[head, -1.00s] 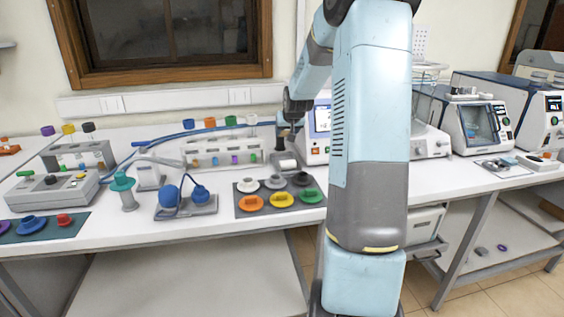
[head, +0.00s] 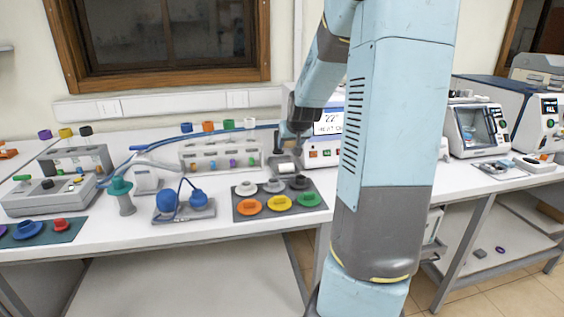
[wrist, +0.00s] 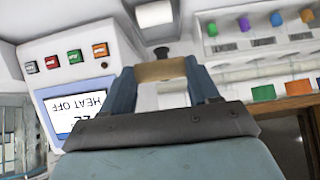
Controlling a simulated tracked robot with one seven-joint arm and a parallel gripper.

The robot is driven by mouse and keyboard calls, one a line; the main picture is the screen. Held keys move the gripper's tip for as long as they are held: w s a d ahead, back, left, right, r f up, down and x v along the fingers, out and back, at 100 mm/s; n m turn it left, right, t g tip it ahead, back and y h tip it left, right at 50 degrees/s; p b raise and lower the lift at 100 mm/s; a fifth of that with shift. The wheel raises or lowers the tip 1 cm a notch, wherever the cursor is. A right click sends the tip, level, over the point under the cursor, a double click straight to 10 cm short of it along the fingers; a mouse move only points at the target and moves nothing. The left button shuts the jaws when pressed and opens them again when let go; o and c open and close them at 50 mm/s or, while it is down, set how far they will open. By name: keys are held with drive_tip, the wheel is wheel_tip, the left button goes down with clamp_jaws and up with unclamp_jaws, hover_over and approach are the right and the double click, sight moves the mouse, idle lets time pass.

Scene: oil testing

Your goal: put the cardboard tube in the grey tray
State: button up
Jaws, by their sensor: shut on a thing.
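The cardboard tube (wrist: 162,70) is a short tan cylinder. It lies crosswise between the two fingers of my gripper (wrist: 164,82) in the wrist view, and the fingers are shut on it. In the head view my gripper (head: 291,140) is over the back of the bench, left of the heater box with a display, and the tube is too small to make out there. A white roll (wrist: 154,14) lies on the bench beyond the fingers. It also shows in the head view (head: 286,169), with a grey base around it. I cannot tell whether this base is the grey tray.
The heater box (head: 325,130) stands close on the right of my gripper. A rack with coloured caps (head: 220,155) stands on the left. A dark mat with coloured discs (head: 279,211) lies in front, and a grey stand with blue bulbs (head: 190,210) is left of it.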

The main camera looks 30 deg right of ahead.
drive_tip(key=shift+w+d+f, duration=0.15)
drive_tip(key=shift+w+f, duration=0.15)
drive_tip(key=shift+w, duration=0.3)
drive_tip(key=shift+w+d+f, duration=0.1)
drive_tip(key=shift+w+f, duration=0.15)
drive_tip(key=shift+w, duration=0.3)
drive_tip(key=w+f, duration=0.1)
drive_tip(key=w, duration=0.1)
drive_tip(key=w+d+f, duration=0.1)
drive_tip(key=w, duration=0.1)
drive_tip(key=w+f, duration=0.1)
drive_tip(key=w, duration=0.1)
drive_tip(key=shift+d, duration=0.4)
drive_tip(key=x, duration=0.6)
drive_tip(key=shift+w+f, duration=0.1)
drive_tip(key=shift+f, duration=0.2)
drive_tip(key=shift+w+d+f, duration=0.1)
drive_tip(key=shift+f, duration=0.85)
drive_tip(key=shift+w+d+f, duration=0.1)
drive_tip(key=shift+w+f, duration=0.05)
drive_tip(key=shift+f, duration=0.75)
drive_tip(key=shift+s+f, duration=0.15)
drive_tip(key=shift+f, duration=0.2)
